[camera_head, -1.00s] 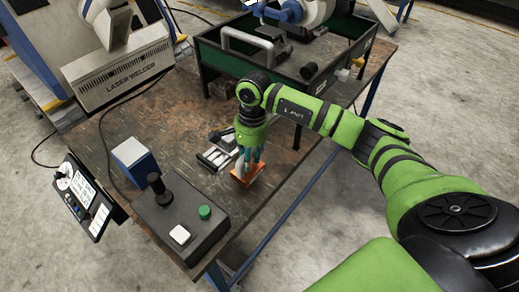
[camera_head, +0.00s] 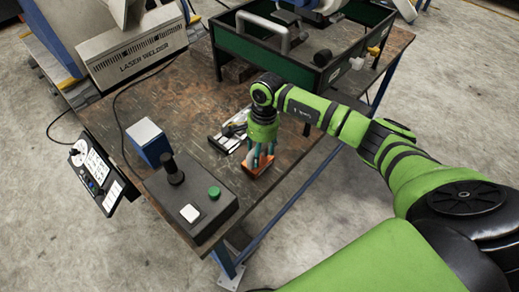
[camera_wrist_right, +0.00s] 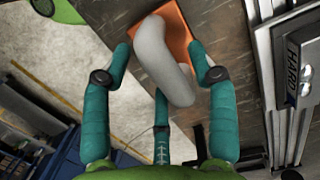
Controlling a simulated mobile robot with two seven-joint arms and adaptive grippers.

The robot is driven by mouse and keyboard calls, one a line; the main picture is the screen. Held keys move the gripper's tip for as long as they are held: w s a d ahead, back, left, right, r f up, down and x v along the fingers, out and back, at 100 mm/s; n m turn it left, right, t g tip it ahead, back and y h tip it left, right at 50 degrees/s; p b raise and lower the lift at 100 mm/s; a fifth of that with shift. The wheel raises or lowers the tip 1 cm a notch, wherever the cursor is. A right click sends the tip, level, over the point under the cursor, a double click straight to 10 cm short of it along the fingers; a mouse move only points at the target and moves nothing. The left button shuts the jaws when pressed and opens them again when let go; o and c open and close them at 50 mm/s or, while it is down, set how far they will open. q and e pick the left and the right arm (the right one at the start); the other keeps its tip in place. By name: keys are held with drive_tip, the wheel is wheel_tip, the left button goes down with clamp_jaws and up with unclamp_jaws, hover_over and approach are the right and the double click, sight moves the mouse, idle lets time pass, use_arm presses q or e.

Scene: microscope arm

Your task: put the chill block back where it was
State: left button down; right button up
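An orange, copper-coloured block (camera_head: 257,166), which looks like the chill block, lies on the workbench near its front right edge. It also shows in the right wrist view (camera_wrist_right: 178,22), with a grey curved piece (camera_wrist_right: 158,50) over it like a handle. My right gripper (camera_head: 260,158) points down just over the block. In the right wrist view its three teal fingers (camera_wrist_right: 160,68) are spread around the grey piece, with gaps at the left and right fingertips. Contact at the lower finger cannot be told. My left gripper is out of view.
Metal tools (camera_head: 229,136) lie close left of the gripper. A control box (camera_head: 190,200) with a joystick and a blue-and-grey block (camera_head: 148,141) stand to the left. A green-walled tray (camera_head: 277,65) is at the back. The laser welder (camera_head: 133,52) stands at the back left.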

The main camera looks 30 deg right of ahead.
drive_tip(key=shift+r, duration=0.1)
wheel_tip(320, 180, up, 12)
drive_tip(key=d+b, duration=0.1)
drive_tip(key=b, duration=0.3)
drive_tip(key=shift+w+d, duration=0.2)
drive_tip(key=shift+w, duration=0.05)
